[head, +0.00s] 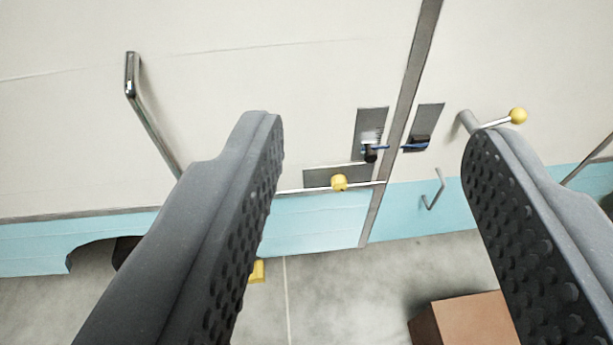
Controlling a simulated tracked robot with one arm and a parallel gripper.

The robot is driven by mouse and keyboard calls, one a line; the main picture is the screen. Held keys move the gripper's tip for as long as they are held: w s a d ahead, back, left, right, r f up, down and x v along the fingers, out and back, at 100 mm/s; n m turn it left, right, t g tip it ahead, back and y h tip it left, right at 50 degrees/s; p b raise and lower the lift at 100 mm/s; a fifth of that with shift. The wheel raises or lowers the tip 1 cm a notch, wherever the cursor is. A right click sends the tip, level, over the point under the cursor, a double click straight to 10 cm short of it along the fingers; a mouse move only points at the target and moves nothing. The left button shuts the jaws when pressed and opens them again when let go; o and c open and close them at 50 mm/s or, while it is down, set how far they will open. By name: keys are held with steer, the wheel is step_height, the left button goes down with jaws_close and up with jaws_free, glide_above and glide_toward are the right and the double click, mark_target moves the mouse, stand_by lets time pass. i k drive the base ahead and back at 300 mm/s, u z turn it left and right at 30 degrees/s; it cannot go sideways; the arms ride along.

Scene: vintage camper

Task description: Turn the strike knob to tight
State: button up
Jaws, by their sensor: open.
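My gripper (372,130) is open, with a dark studded finger on each side of the picture and nothing between them. Beyond it, seen through the gap, is the camper side. A yellow knob (339,183) sits on a horizontal grey plate (313,178) near the cream and blue border. Just above, a vertical grey plate (370,118) carries a small dark fitting (370,153). Across the seam, a dark block (420,142) sits on another plate, with a thin blue piece between them. I cannot read any marking, nor tell which part is the strike knob.
A long metal handle (150,115) is at the left, and a yellow-ended lever (518,116) is beside the right finger. A small handle (434,190) is on the blue band. A brown box (465,320) stands on the concrete floor (340,285) below.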

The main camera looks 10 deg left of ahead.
mark_target(339, 182)
steer(key=u, duration=1.05)
steer(key=k, duration=1.15)
steer(key=z, duration=1.2)
steer(key=i, duration=1)
steer(key=u, duration=0.05)
